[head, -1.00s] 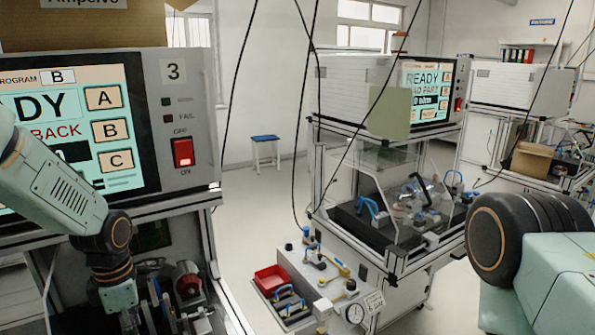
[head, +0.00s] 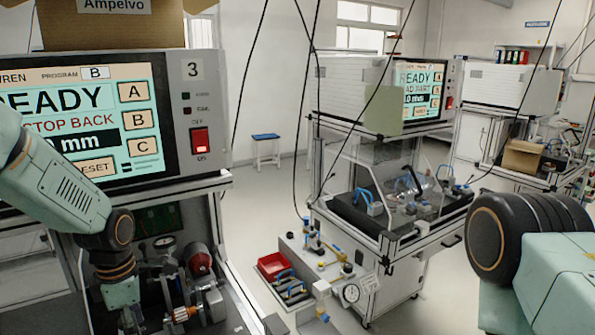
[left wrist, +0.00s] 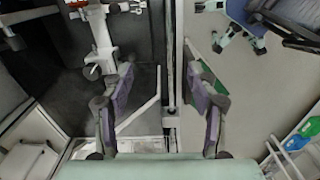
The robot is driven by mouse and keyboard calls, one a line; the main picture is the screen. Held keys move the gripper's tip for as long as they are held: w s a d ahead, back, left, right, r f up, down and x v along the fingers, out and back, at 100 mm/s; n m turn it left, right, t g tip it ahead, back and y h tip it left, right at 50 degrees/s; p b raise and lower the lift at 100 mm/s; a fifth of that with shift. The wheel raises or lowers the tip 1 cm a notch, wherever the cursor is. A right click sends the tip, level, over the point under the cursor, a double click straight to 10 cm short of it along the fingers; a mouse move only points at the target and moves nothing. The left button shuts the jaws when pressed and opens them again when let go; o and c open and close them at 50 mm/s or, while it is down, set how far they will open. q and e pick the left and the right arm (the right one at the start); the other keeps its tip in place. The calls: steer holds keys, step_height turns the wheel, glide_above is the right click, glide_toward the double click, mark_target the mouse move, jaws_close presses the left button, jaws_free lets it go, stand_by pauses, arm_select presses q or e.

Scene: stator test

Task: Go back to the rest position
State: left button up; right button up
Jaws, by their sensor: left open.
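My left arm comes in from the left in the head view, in front of the test station marked 3 (head: 195,92). Its gripper is mostly below the head view's edge. In the left wrist view my left gripper (left wrist: 163,108) is open and empty, its two purple-grey fingers well apart. Below the fingers lie the station's dark bay floor (left wrist: 70,90) on the left and the pale room floor on the right. My right arm's dark round joint shows at the right of the head view; its gripper is out of view.
The station's screen (head: 75,125) reads READY, with a red switch (head: 200,140) beside it. Fixture parts (head: 195,275) fill the bay near my left wrist. A red tray (head: 272,266) and gauge bench stand at centre. A second station (head: 385,200) is behind. Open floor lies between.

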arm_select(q)
steer(key=w+d+f+m+t, duration=0.3)
steer(key=m, duration=0.5)
steer(key=s+d+f+m+t+b, duration=0.1)
steer(key=s+d+f+m+b, duration=0.15)
steer(key=s+f+m, duration=0.35)
steer(key=s+d+f+m+b, duration=0.2)
steer(key=s+f+m+b, duration=0.15)
steer(key=f, duration=0.45)
steer(key=s+f+m+g+b, duration=0.2)
steer(key=s+f+b, duration=0.4)
steer(key=s+f, duration=0.4)
steer(key=s+f+m+g+b, duration=0.2)
steer(key=s+f+b, duration=0.5)
steer(key=s, duration=0.8)
step_height(320, 180, down, 3)
steer(key=shift+s+d+f+m, duration=0.2)
steer(key=shift+d+m, duration=0.25)
steer(key=shift+m, duration=0.4)
arm_select(e)
step_height(320, 180, down, 19)
steer(key=shift+d, duration=0.15)
steer(key=shift+w, duration=0.1)
steer(key=shift+w, duration=0.1)
